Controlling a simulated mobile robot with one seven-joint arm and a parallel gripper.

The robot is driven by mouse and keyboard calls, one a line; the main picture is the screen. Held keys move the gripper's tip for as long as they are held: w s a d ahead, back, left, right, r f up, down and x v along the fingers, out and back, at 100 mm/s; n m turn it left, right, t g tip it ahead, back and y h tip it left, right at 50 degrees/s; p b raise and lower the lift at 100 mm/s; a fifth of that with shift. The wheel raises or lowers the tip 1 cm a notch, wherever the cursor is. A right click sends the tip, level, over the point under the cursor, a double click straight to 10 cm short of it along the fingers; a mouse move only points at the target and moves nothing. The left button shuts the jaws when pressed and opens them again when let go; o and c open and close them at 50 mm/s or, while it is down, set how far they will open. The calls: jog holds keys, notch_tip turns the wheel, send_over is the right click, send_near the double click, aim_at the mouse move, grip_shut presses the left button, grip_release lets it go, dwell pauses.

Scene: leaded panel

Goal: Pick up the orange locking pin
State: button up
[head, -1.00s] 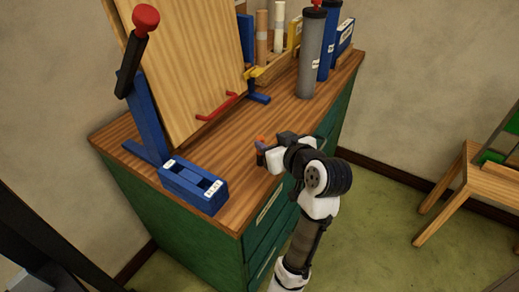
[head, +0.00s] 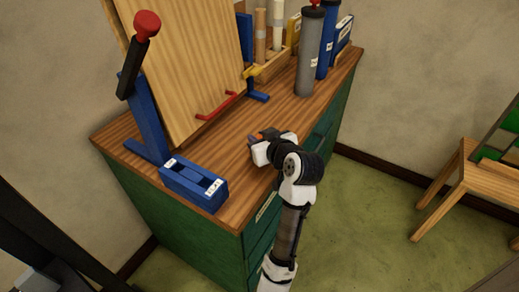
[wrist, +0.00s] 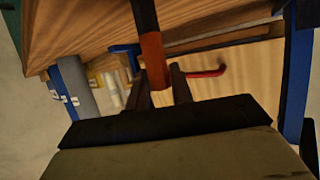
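The orange locking pin (wrist: 152,58) has a dark shaft and an orange part, and it lies between the fingertips of my gripper (wrist: 160,82) in the wrist view. The fingers are close together and look shut on the orange part. The dark shaft runs out of the top of the frame. In the head view my gripper (head: 259,145) is over the front part of the wooden cabinet top, with a small orange patch of the pin (head: 258,136) showing at its tip. Its exact height above the top is hard to tell.
A blue slotted block (head: 193,184) sits at the cabinet's front left. A large wooden board (head: 185,75) leans behind, with a red handle (head: 216,106). Grey (head: 309,55) and blue (head: 329,40) cylinders stand at the back right. The wooden top (head: 215,140) is clear between.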

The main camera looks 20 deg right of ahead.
grip_shut()
jog(key=shift+r, duration=0.1)
